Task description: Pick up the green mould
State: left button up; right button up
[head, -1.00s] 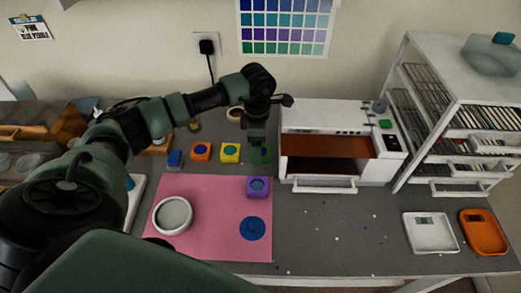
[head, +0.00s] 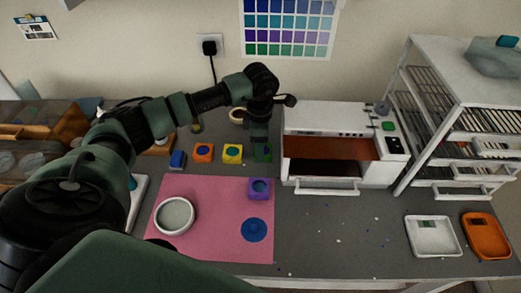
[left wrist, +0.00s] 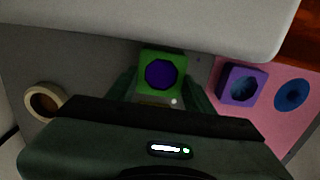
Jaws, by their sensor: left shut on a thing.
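The green mould (head: 268,157) is a small square block at the right end of a row of coloured moulds, just left of the white oven. My left gripper (head: 261,147) reaches down over it from above and hides part of it. In the left wrist view the green mould (left wrist: 179,62) has a dark blue-purple round hollow. It sits between the two fingers of my left gripper (left wrist: 162,92), which are shut on it. I cannot tell whether it is clear of the bench. My right gripper is not in view.
Yellow (head: 232,161), orange (head: 203,160) and blue (head: 177,164) moulds stand to the left. A purple mould (head: 251,195), a white bowl (head: 175,232) and a blue disc (head: 254,230) are on the pink mat (head: 210,250). The oven (head: 330,115) stands close on the right.

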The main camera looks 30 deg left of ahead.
pick_arm(q)
notch_tip(320, 180, up, 19)
jog(key=b, duration=0.3)
